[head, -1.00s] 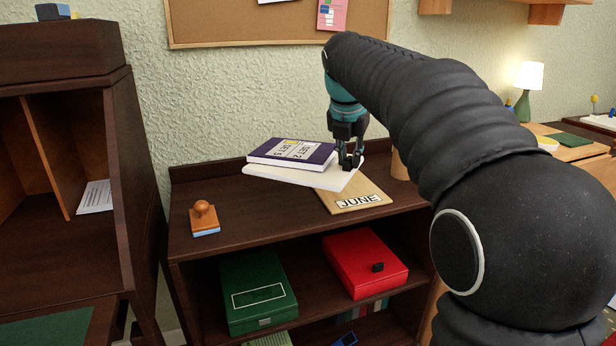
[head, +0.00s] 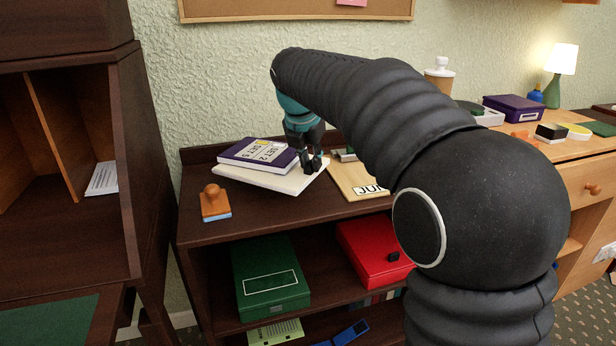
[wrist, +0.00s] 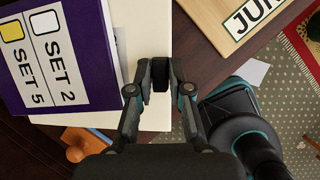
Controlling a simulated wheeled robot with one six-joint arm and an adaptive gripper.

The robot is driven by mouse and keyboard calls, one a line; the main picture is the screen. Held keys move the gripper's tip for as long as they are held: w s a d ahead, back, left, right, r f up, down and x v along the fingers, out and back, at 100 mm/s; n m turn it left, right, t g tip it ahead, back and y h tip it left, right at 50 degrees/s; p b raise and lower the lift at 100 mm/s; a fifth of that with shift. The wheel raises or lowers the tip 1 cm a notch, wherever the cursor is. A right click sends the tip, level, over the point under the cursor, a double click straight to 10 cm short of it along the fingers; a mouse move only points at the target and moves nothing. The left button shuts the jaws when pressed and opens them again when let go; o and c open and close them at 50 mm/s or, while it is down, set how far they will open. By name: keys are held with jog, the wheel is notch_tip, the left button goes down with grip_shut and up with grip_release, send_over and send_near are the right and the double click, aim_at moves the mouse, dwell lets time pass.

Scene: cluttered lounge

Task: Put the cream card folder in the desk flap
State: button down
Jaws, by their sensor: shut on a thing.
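The cream card folder (head: 272,179) lies flat-looking on top of the low dark shelf unit, with a purple book (head: 258,153) marked SET 2 and SET 5 resting on it. Whether the folder's gripped edge is raised is hard to tell. The dark writing desk stands at the left; its lowered flap, with a green inlay (head: 45,322), shows at the lower left.
A wooden JUNE board (head: 352,178) lies right of the folder. An orange-handled stamp (head: 214,202) sits in front at left. Green (head: 270,278) and red (head: 372,252) boxes fill the shelf below. Papers (head: 103,179) lie in the desk's right compartment; the visible flap is clear.

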aim_at(308, 173)
jog(key=shift+a+f, duration=0.1)
jog(key=shift+a, duration=0.1)
jog(key=shift+f+b, duration=0.3)
jog(key=shift+f, duration=1.65)
jog(key=c, duration=1.1)
grip_release()
jog(key=p+v, duration=0.1)
jog(key=v, duration=1)
jog(key=shift+s+r, duration=0.3)
jog(key=shift+r, duration=0.1)
